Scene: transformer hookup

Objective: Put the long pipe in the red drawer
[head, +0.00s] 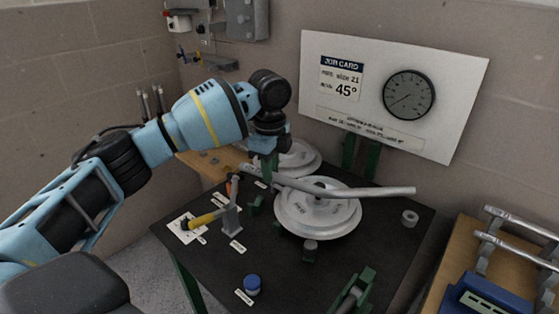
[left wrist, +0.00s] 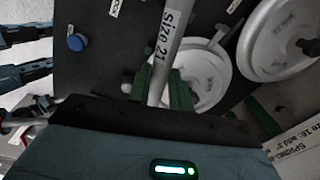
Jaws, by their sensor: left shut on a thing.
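The long pipe (head: 375,191) is a pale grey tube, held in the air nearly level above the black table, over the large white disc. My left gripper (head: 268,168) is shut on it near its left end. In the left wrist view the pipe (left wrist: 168,45) carries the print "Size 21" and runs between the green fingers (left wrist: 176,92). No red drawer shows in either view.
White discs (head: 318,222) stand on the black table (head: 200,272) under the pipe. A wooden bench with a blue box (head: 487,297) is at right.

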